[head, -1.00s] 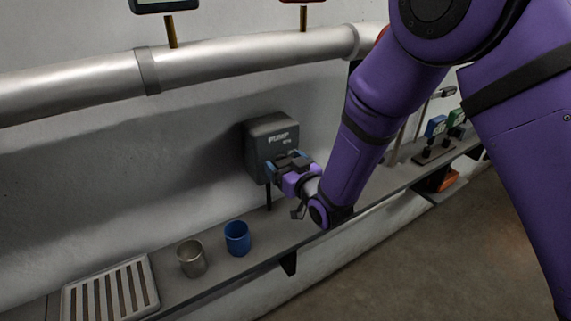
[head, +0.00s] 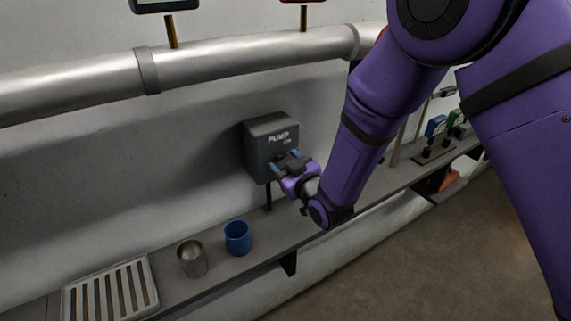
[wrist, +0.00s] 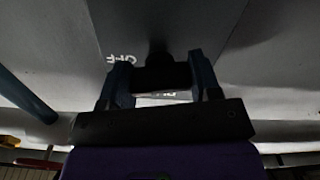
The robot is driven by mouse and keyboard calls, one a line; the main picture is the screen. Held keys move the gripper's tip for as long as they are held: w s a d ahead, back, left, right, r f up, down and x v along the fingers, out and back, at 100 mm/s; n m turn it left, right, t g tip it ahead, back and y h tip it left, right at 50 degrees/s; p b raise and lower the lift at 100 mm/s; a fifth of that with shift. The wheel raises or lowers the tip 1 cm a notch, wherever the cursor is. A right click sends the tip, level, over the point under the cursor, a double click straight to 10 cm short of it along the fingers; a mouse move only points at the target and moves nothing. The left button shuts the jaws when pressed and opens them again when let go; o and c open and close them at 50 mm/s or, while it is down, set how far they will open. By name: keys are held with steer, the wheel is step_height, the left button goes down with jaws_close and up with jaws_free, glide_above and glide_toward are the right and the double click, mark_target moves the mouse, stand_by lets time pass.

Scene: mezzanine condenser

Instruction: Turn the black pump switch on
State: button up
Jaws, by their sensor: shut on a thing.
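The pump box (head: 262,133) is a dark grey box on the wall, with "PUMP" lettered on its face. My gripper (head: 288,161) is at the lower right of that face in the head view and hides part of it. In the wrist view, the black pump switch (wrist: 160,72) stands between the two fingers of my gripper (wrist: 161,80), which are shut on it. White "OFF" lettering (wrist: 123,59) shows on the face beside the switch. Another white label below the switch is partly hidden. I cannot tell the switch's exact angle.
A shelf (head: 222,262) runs below the box, with a blue cup (head: 237,238), a metal cup (head: 192,259) and a slatted rack (head: 108,292) at left. A thick pipe (head: 240,62) crosses above. Blue and green devices (head: 436,127) stand further right.

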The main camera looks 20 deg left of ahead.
steer(key=n, duration=0.4)
steer(key=shift+n, duration=2.3)
steer(key=o, duration=0.9)
steer(key=v, duration=1)
steer(key=shift+s+d, duration=0.2)
steer(key=shift+d, duration=0.1)
